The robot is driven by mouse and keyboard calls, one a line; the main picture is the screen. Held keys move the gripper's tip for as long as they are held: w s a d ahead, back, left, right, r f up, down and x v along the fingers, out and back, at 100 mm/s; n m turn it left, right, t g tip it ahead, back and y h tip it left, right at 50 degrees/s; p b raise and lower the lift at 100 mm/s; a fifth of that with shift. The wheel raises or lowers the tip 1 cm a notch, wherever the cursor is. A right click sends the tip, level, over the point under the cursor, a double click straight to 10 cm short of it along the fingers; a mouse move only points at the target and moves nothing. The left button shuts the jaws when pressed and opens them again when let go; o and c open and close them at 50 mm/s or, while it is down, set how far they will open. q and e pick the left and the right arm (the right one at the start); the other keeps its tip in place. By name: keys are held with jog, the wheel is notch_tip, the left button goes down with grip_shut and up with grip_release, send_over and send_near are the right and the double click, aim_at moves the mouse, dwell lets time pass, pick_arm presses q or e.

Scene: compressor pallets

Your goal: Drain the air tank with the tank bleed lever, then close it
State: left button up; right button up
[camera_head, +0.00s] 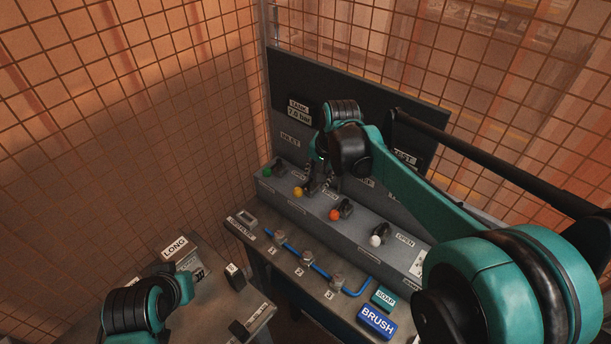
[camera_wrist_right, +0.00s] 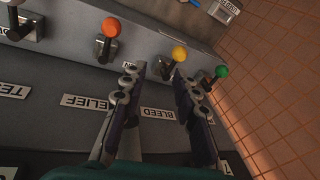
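The yellow-knobbed lever (camera_head: 298,192) stands on the grey valve panel, second from the left; in the right wrist view its yellow knob (camera_wrist_right: 179,53) is just beyond the fingertips, nearer the right-hand finger. The label BLEED (camera_wrist_right: 158,113) shows between the fingers. My right gripper (camera_wrist_right: 157,80) is open, its two fingers apart and pointing at the panel; in the head view it is partly hidden behind my wrist. I cannot tell whether a finger touches the lever. The tank display (camera_head: 299,115) reads 7.0 bar.
A green-knobbed lever (camera_head: 267,171), an orange one (camera_head: 335,214) and a white one (camera_head: 377,240) flank the yellow one. Blue tubing (camera_head: 322,271) crosses the bench below. SOAP (camera_head: 384,298) and BRUSH (camera_head: 377,320) blocks sit at its front. Wire mesh stands behind.

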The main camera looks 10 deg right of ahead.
aim_at(304, 187)
jog(key=w+f+m, duration=0.1)
jog(key=w+f, duration=0.2)
jog(key=w+a+f+m+g, duration=0.1)
jog(key=w+f, duration=0.1)
jog(key=f, duration=0.2)
jog(key=w+f, duration=0.3)
jog(key=f, duration=0.1)
jog(key=shift+w+a+m, duration=0.3)
jog(key=shift+w+m, duration=0.05)
jog(key=shift+m, duration=0.05)
grip_shut()
